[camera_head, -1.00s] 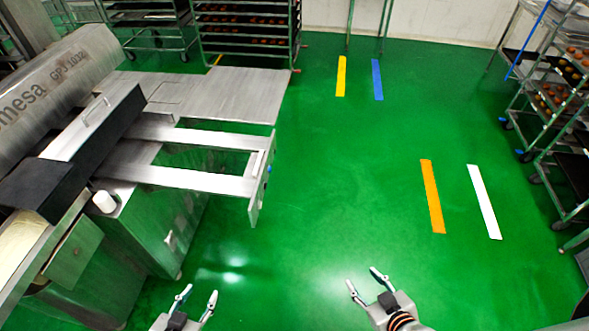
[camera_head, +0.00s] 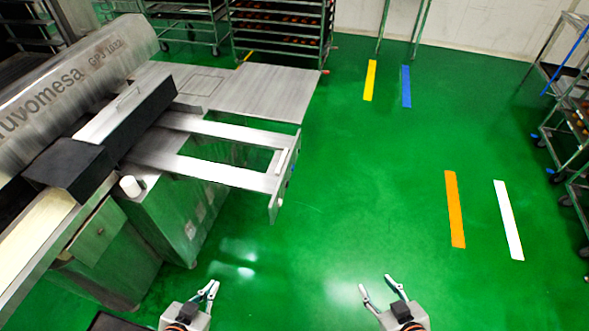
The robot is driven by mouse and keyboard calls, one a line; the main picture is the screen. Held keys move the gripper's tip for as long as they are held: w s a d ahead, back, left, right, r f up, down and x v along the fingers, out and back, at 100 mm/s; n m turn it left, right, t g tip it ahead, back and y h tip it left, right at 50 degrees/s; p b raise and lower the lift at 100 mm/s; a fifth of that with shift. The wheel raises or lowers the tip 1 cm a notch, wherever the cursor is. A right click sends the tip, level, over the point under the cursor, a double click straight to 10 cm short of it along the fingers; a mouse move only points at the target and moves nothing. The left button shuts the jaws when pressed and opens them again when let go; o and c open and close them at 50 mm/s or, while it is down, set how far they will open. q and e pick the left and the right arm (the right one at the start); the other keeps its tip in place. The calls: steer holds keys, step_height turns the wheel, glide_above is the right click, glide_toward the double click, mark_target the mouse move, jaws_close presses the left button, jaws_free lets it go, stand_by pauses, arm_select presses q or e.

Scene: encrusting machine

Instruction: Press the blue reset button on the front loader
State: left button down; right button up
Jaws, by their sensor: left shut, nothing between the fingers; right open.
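The front loader (camera_head: 225,172) is the steel frame with two rails that sticks out from the machine at the left of the head view. Its end plate (camera_head: 274,207) faces right and is seen at a steep angle. My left gripper (camera_head: 211,286) is at the bottom of the view, below and left of the end plate in the picture, shut and empty. My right gripper (camera_head: 376,284) is at the bottom, further right, open and empty. Both grippers are apart from the loader.
The steel machine (camera_head: 75,80) fills the left side. Racks with trays stand at the back (camera_head: 281,35) and at the right edge (camera_head: 566,120). Yellow, blue, orange and white strips mark the green floor (camera_head: 350,170), which is clear right of the loader.

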steer(key=shift+s, duration=0.1)
stand_by(0.3)
stand_by(0.8)
steer(key=shift+a, duration=0.1)
steer(key=c, duration=0.5)
